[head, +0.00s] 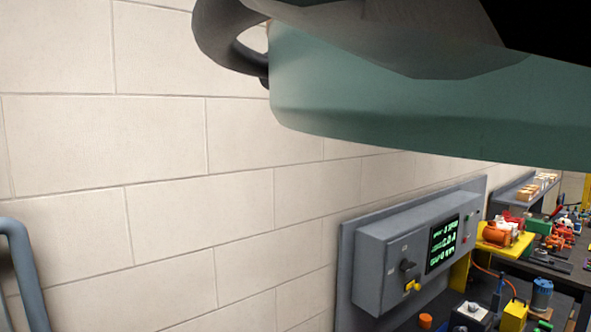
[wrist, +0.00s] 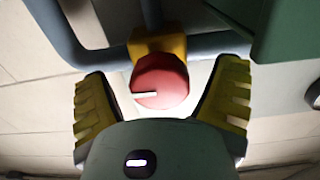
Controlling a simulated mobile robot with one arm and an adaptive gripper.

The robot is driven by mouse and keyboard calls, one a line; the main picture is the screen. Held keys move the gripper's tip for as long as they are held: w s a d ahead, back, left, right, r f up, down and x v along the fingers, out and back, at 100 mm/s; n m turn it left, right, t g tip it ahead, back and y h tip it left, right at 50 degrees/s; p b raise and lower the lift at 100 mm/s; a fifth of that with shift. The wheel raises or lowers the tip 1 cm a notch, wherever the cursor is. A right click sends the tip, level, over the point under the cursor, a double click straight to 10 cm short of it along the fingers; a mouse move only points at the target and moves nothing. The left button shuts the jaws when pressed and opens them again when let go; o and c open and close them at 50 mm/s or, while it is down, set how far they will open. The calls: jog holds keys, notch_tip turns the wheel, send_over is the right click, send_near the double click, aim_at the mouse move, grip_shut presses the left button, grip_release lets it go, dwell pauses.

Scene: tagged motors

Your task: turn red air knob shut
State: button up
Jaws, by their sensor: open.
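The red air knob (wrist: 165,82) shows in the wrist view, a faceted round knob with a white pointer line that points left. It sits on a yellow valve body (wrist: 158,45) joined to blue-grey pipe. My gripper (wrist: 167,88) is open, with one yellow padded finger on each side of the knob. There are gaps between the fingers and the knob; I cannot tell how deep the knob sits between them. In the head view the knob and my gripper are not seen.
A blue-grey pipe (head: 20,262) runs along the block wall (head: 160,160) at the left. A grey control box (head: 390,270) with a green-lit screen and a dark switch is on the wall. A cluttered bench (head: 480,300) with motors stands at the right.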

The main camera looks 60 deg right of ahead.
jog(key=c, duration=1.2)
jog(key=shift+f, duration=0.1)
jog(key=shift+c, duration=0.2)
